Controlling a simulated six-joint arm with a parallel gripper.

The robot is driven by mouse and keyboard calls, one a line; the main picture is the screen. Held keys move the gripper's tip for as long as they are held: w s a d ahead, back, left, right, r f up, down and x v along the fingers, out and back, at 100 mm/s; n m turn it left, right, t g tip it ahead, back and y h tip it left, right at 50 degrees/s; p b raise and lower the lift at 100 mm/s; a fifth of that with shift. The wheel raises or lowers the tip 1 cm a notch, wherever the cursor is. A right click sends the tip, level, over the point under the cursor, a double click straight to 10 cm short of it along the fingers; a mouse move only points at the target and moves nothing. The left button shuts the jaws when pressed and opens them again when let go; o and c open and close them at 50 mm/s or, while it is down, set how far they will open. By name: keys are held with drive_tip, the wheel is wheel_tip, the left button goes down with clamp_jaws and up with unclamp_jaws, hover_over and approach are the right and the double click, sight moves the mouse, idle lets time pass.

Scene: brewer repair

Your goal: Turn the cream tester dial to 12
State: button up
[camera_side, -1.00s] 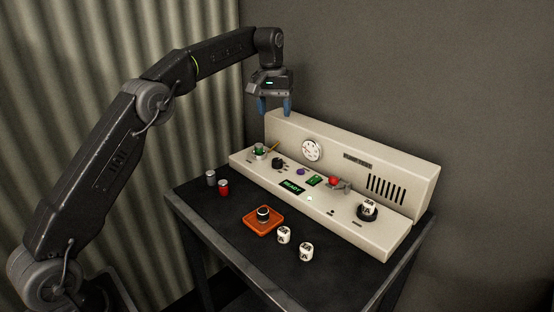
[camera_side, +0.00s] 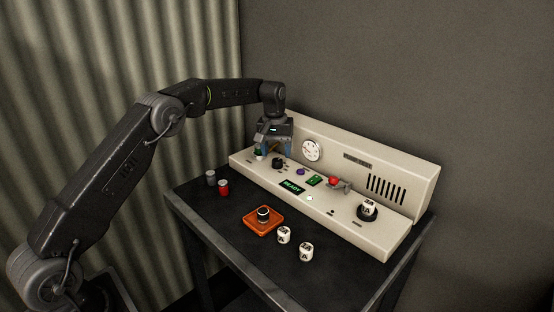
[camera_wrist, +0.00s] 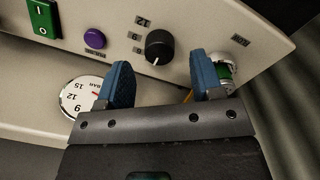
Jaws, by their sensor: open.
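The cream tester (camera_side: 380,178) stands along the back of the dark table. Its dial, a black round knob (camera_wrist: 159,46), shows in the wrist view with small printed numbers on its left, one reading 12. A white mark on the knob points towards the picture's bottom. In the side view the dial (camera_side: 278,163) is just right of and below my gripper (camera_side: 272,150). My gripper is open and empty, with blue fingers. In the wrist view its fingertips (camera_wrist: 162,68) are apart, either side of the dial and short of it, with no visible contact.
A green-banded cylinder (camera_wrist: 222,72) sits close by the right finger in the wrist view. A purple button (camera_wrist: 95,39), a green switch (camera_wrist: 44,18) and a round gauge (camera_wrist: 82,95) are left of the dial. An orange tray (camera_side: 252,226) and loose cylinders are on the table.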

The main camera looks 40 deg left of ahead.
sight(277, 160)
drive_tip(key=shift+f, duration=1.6)
drive_tip(key=c, duration=0.9)
drive_tip(key=shift+c, duration=0.2)
